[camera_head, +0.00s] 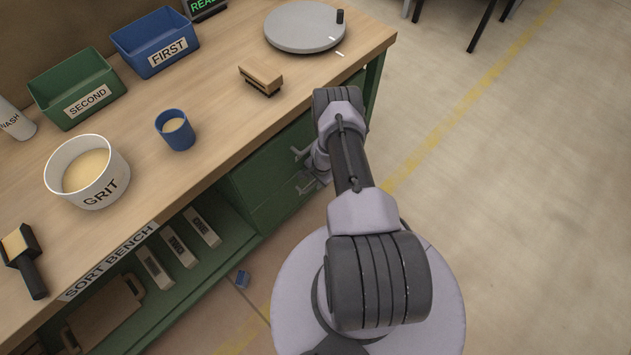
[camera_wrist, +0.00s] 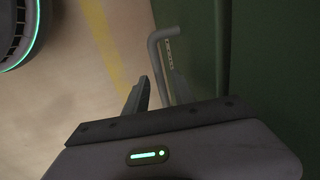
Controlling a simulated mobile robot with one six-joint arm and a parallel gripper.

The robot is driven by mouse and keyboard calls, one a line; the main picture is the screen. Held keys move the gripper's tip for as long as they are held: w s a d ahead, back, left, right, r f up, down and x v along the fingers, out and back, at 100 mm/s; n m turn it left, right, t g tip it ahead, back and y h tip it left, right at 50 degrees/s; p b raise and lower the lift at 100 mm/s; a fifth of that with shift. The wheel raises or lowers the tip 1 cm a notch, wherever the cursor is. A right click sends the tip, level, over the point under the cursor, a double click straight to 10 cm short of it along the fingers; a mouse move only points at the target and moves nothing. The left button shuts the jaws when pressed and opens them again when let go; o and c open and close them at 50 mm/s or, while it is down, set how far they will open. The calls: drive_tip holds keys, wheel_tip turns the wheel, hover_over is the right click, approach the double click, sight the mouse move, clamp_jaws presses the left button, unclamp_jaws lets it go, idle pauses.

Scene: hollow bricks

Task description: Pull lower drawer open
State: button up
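The green drawer unit sits under the right end of the bench, with an upper drawer (camera_head: 277,160) and a lower drawer (camera_head: 282,205). Both fronts look closed in the head view. The lower drawer's grey handle (camera_head: 304,187) is beside my gripper (camera_head: 320,175), which is mostly hidden by my arm. In the wrist view a bent grey bar handle (camera_wrist: 155,62) stands out from a green front (camera_wrist: 265,60). My gripper (camera_wrist: 160,84) reaches to this bar, with a dark finger on its left and a visible gap between them. I cannot see clear contact.
An open shelf (camera_head: 215,262) adjoins the drawers. Floor to the right is clear.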

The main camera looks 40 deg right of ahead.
clamp_jaws()
idle(1.2)
